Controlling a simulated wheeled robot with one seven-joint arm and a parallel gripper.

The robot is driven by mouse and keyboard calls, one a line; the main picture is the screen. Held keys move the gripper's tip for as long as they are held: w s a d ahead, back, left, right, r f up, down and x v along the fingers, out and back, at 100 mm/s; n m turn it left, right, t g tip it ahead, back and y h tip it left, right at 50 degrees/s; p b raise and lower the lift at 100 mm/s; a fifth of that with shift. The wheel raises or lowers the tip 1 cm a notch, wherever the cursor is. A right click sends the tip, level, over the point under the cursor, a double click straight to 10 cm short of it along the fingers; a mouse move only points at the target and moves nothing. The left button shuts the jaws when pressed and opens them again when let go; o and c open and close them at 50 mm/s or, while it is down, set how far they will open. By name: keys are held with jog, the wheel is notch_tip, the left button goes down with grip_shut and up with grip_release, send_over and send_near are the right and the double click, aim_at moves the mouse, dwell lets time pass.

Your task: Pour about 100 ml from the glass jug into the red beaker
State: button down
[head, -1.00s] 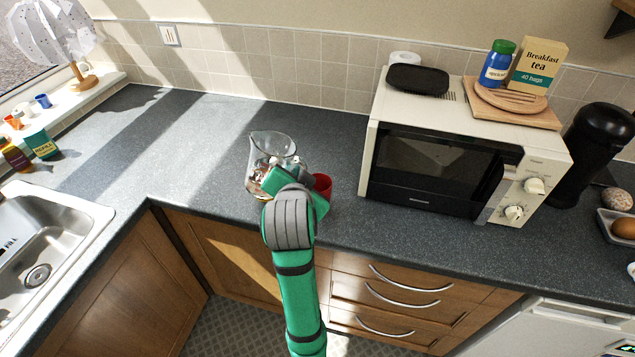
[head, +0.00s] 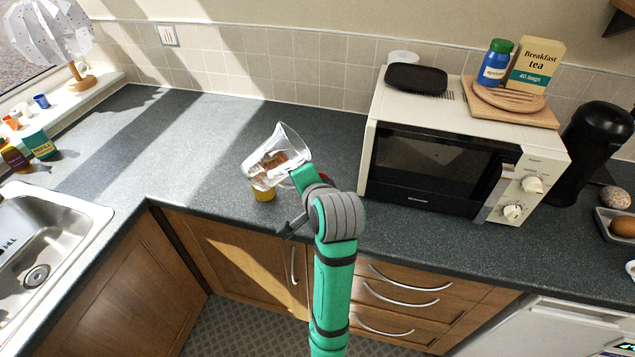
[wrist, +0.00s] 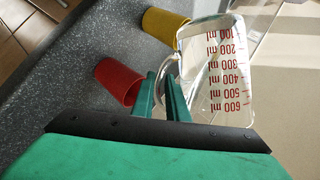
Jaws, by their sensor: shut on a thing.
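The clear glass jug (head: 272,160) is held tilted above the counter, its base toward the lower left and its rim toward the upper right. Its red scale shows in the wrist view (wrist: 228,75); I cannot tell the liquid level. My gripper (head: 302,178) is shut on the jug's handle; its green fingers also show in the wrist view (wrist: 170,97). The red beaker (wrist: 118,82) stands open beside the fingers in the wrist view. In the head view only a bit of red (head: 326,177) shows behind my gripper. No stream of liquid is visible.
A yellow beaker (head: 263,193) stands just below the jug, close to the red one; it also shows in the wrist view (wrist: 165,24). A microwave (head: 440,170) stands to the right. The counter (head: 190,150) to the left is clear up to the sink (head: 40,235).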

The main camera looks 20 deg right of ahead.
jog(key=f, duration=0.1)
jog(key=f+y, duration=0.1)
jog(key=f+m, duration=0.1)
jog(key=shift+a+f, duration=0.4)
dwell(0.5)
dwell(0.4)
jog(key=shift+w+d, duration=0.1)
jog(key=shift+d, duration=0.05)
dwell(0.4)
jog(key=shift+a+f+y+b, duration=0.2)
jog(key=shift+a+y+b, duration=0.15)
jog(key=shift+y, duration=0.15)
dwell(0.7)
jog(key=shift+s+f+m+t, duration=0.1)
jog(key=shift+s+m+t, duration=0.2)
jog(key=shift+m, duration=0.1)
dwell(1.2)
jog(key=shift+n+h, duration=0.9)
jog(key=r, duration=0.2)
jog(key=d+r, duration=0.1)
jog(key=r, duration=0.1)
jog(key=shift+d+r, duration=0.1)
jog(key=shift+r, duration=0.2)
jog(key=shift+d+f+n+h, duration=0.25)
jog(key=shift+d+n+h, duration=0.15)
jog(key=shift+n+h, duration=0.15)
